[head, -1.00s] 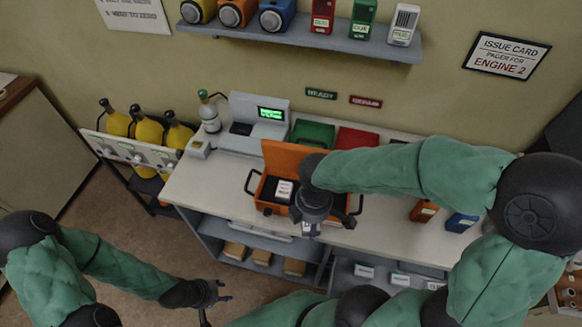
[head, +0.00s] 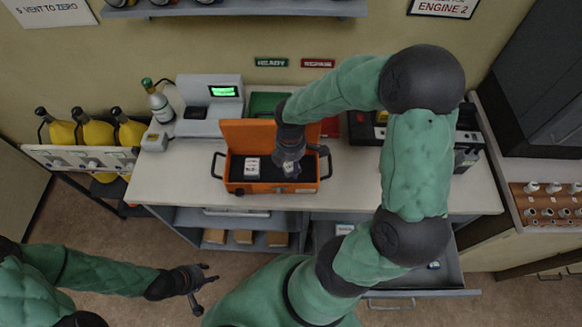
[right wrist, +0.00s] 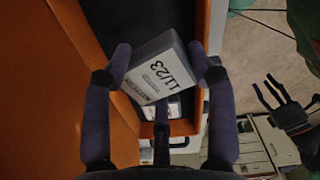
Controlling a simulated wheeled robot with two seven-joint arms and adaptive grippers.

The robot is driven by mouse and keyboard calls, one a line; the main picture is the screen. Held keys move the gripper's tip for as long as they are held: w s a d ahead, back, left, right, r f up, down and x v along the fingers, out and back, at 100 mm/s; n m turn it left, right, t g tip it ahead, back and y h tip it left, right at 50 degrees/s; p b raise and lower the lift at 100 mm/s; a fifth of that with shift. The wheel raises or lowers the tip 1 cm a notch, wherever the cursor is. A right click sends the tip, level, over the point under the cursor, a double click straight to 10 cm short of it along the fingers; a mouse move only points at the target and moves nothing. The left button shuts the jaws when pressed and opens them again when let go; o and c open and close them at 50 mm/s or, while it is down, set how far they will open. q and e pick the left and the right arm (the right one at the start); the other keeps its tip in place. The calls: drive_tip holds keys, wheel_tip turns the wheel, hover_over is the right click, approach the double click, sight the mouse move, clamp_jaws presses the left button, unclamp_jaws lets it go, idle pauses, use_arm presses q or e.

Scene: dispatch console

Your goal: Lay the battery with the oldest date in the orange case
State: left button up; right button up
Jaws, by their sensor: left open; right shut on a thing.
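The orange case (head: 236,187) stands open on the white counter, its lid raised at the back. A white-labelled battery (head: 252,169) lies in its left part; its label shows in the right wrist view (right wrist: 172,110), too small to read. My right gripper (head: 290,165) is shut on a second grey battery (right wrist: 160,68), whose white label reads 11/23. This battery is tilted and held over the right part of the case; I cannot tell whether it touches the floor. My left gripper (head: 203,287) is open and empty, low in front of the counter.
A grey device with a green screen (head: 223,92) and a green-topped bottle (head: 158,103) stand left of the case. Yellow cylinders (head: 98,132) are racked further left. A grey drawer (head: 420,292) stands open at the lower right. The counter's front left is clear.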

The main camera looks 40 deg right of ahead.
sight(291, 166)
drive_tip(key=shift+w+d+f, duration=0.35)
drive_tip(key=shift+d+f, duration=0.05)
drive_tip(key=shift+f, duration=0.25)
drive_tip(key=shift+w+d+f+b, duration=0.15)
drive_tip(key=shift+f+b, duration=0.35)
drive_tip(key=shift+f, duration=1.2)
drive_tip(key=shift+f, duration=0.15)
drive_tip(key=o, duration=1.3)
drive_tip(key=shift+r, duration=0.45)
wheel_tip(291, 166, up, 12)
drive_tip(key=shift+f+p, duration=0.25)
drive_tip(key=shift+p, duration=1)
